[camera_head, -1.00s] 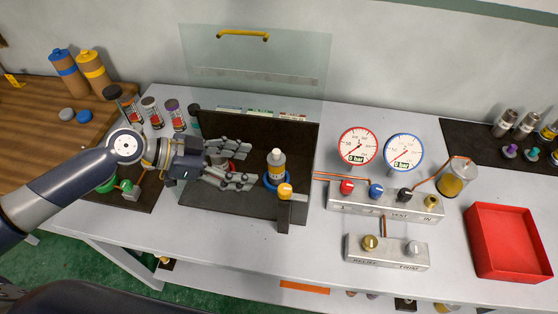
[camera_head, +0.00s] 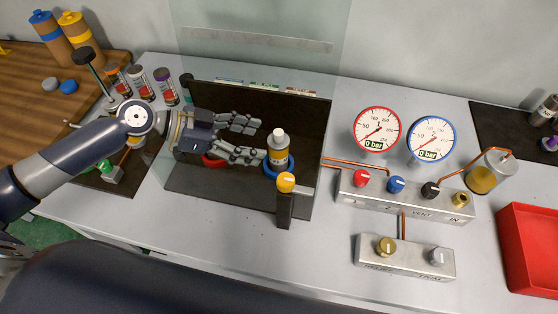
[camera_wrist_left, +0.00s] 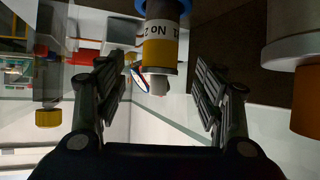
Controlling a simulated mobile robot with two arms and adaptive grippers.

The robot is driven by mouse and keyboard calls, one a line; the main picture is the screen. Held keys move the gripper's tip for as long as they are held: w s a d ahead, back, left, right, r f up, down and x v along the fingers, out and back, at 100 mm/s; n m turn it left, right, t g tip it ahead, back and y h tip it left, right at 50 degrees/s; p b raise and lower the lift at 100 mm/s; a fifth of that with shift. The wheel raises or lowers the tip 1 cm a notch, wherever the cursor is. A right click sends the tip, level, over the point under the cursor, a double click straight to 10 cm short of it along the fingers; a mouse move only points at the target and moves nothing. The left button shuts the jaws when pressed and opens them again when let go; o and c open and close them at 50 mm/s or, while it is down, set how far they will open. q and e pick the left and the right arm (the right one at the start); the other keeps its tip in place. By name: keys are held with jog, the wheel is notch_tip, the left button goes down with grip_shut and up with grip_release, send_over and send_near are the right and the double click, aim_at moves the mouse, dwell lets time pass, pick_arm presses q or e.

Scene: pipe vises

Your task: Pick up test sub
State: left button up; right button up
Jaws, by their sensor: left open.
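The test sub (camera_head: 278,150), a grey and yellow cylinder with a pale cap, stands upright in a blue ring (camera_head: 283,168) inside the dark open-fronted bay. My left gripper (camera_head: 263,141) is open and empty, reaching in from the left with its fingers level. Its fingertips are just left of the sub; I cannot tell if the lower one touches it. In the left wrist view the picture is upside down, and the sub (camera_wrist_left: 160,48) shows ahead in the gap between the spread fingers (camera_wrist_left: 160,85). My right gripper is not in view.
A dark post with a yellow knob (camera_head: 286,184) stands close in front of the sub. A red ring (camera_head: 213,161) lies under the gripper. A valve block (camera_head: 405,200) with gauges and a red tray (camera_head: 530,250) are at right.

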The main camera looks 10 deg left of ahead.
aim_at(279, 156)
pick_arm(q)
jog(key=p+x, duration=0.1)
jog(key=x, duration=0.3)
jog(key=p+x, duration=0.1)
jog(key=x, duration=0.2)
jog(key=shift+d+f, duration=0.1)
jog(key=shift+f, duration=0.45)
jog(key=shift+w+d+f, duration=0.1)
jog(key=shift+d+f, duration=0.05)
grip_shut()
jog(key=shift+w, duration=0.1)
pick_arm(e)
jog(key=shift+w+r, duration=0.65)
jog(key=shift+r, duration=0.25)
